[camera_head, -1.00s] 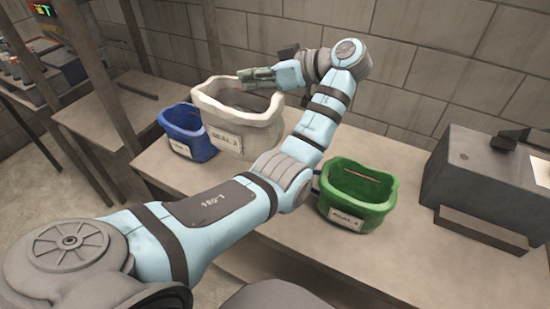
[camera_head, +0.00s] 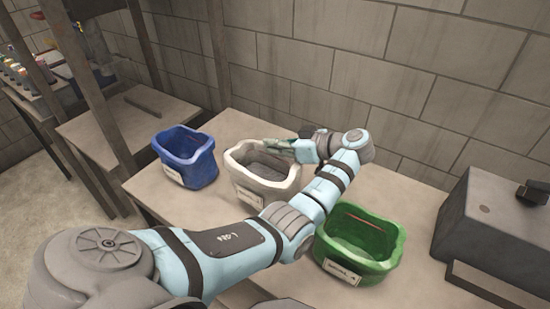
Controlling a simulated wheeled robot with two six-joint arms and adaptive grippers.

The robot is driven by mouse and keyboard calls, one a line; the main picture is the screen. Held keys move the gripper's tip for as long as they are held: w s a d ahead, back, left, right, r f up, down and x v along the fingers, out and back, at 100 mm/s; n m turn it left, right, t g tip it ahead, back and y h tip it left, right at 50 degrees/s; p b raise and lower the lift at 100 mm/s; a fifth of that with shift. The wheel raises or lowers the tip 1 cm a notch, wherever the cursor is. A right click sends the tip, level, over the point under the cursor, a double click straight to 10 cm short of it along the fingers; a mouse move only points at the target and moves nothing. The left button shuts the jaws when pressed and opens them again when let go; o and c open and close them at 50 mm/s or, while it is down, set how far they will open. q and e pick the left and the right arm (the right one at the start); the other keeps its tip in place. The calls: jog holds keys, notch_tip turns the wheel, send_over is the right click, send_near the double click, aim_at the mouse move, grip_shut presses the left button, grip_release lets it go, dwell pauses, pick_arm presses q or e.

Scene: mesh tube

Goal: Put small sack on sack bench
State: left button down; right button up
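Three open-topped sacks stand in a row: a blue sack (camera_head: 185,158), a white sack (camera_head: 262,190) in the middle, and a green sack (camera_head: 358,248) nearest me. Each has a pale label whose print I cannot read surely, so I cannot tell which one is called small. The bench top (camera_head: 215,220) lies under them. My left gripper (camera_head: 272,146) is at the back right rim of the white sack, its fingers along the rim. Whether they pinch it does not show. The white sack looks upright and low at the bench top. My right gripper is out of view.
A grey metal box (camera_head: 492,225) stands at the right. A smaller side table (camera_head: 125,125) and wooden posts (camera_head: 96,120) are at the left, with bottles on a shelf behind. A block wall closes the back. Bench space between the blue and white sacks is clear.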

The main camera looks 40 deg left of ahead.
pick_arm(q)
notch_tip(320, 180, down, 4)
jog(key=shift+s+b, duration=0.15)
jog(key=shift+b, duration=0.2)
jog(key=c, duration=1.8)
grip_release()
jog(key=shift+d, duration=0.15)
jog(key=b, duration=0.2)
send_near(264, 157)
jog(key=v, duration=0.5)
jog(key=shift+d+r, duration=0.2)
jog(key=shift+d, duration=0.1)
jog(key=shift+r, duration=0.1)
